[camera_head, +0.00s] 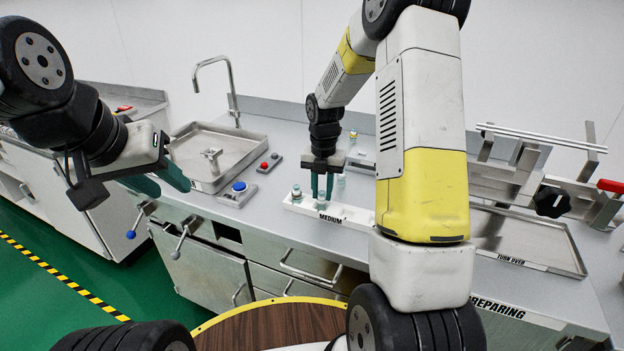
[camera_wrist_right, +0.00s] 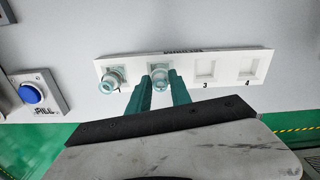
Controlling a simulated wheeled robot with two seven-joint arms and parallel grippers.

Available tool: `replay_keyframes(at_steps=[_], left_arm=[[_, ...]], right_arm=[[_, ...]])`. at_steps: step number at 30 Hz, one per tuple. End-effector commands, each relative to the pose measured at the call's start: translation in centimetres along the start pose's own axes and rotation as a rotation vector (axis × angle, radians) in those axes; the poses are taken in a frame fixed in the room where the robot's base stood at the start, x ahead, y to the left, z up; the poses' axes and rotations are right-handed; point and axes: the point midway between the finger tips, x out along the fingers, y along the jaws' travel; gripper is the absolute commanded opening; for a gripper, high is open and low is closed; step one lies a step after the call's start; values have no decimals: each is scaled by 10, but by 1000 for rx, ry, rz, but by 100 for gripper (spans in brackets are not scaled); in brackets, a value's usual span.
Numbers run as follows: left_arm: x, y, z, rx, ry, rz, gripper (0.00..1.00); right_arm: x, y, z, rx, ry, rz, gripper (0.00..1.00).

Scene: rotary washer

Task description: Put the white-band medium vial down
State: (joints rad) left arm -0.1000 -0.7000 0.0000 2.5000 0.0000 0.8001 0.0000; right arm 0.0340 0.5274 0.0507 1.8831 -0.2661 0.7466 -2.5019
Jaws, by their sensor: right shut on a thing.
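The white rack marked MEDIUM (camera_head: 352,217) lies near the counter's front edge. In the right wrist view this rack (camera_wrist_right: 226,67) has numbered square slots. My right gripper (camera_head: 322,188) points down over it, with teal fingers (camera_wrist_right: 162,95) shut on a clear vial (camera_wrist_right: 160,76) at the second slot. The fingers hide part of this vial; I cannot make out its band or whether its base rests in the slot. Another clear vial (camera_wrist_right: 112,80) stands in slot 1, also in the head view (camera_head: 296,192). Slots 3 and 4 are empty. My left gripper (camera_head: 160,182) is open and empty.
A sink (camera_head: 222,182) with a tap is at the left. A blue button (camera_head: 239,187) and a red button (camera_head: 264,166) sit between sink and rack. A small vial (camera_head: 353,135) stands farther back. A metal tray (camera_head: 530,240) marked TURN OVER is at the right.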

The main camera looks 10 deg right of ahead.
Motion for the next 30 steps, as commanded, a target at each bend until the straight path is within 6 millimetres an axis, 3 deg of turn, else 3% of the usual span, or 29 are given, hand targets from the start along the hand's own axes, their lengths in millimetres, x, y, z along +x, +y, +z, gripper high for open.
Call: replay_keyframes(at_steps=[2, 3, 6, 15, 19, 30], left_arm=[[0, 0, 0, 0, 0, 0, 36], [0, 0, 0, 0, 0, 0, 36], [0, 0, 0, 0, 0, 0, 36], [0, 0, 0, 0, 0, 0, 36], [0, 0, 0, 0, 0, 0, 36], [0, 0, 0, 0, 0, 0, 36]], right_arm=[[2, 0, 0, 0, 1, -1, 0], [3, 0, 0, -1, 1, 0, 29], [2, 0, 0, 0, 0, 0, 47], [2, 0, 0, 0, 0, 0, 47], [-8, 0, 0, 1, -2, 1, 47], [-82, 0, 1, 1, -4, 2, 47]])
